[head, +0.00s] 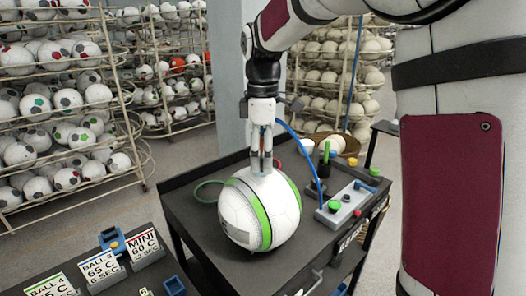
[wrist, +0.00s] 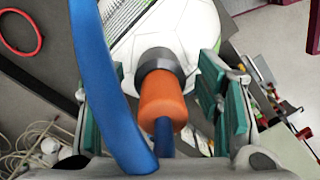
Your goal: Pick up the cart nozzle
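The cart nozzle (wrist: 162,98) is orange with a dark grey collar and a blue hose (wrist: 108,90). In the wrist view it stands between the fingers of my gripper (wrist: 168,112), with gaps showing on both sides. My gripper is open around it, its teal-padded fingers apart. The collar end appears against the white ball (wrist: 198,35); I cannot tell whether they touch. In the head view my gripper (head: 262,172) points down just above the ball (head: 240,215), which has a green stripe. The nozzle is not clearly visible there; the blue hose (head: 303,150) runs right from behind my gripper.
The ball rests on a dark cart (head: 185,205). A grey console (head: 345,202) with coloured buttons and a cup of markers (head: 322,165) stand right of the ball. A table with temperature signs (head: 102,268) is front left. Ball racks (head: 70,110) fill the back.

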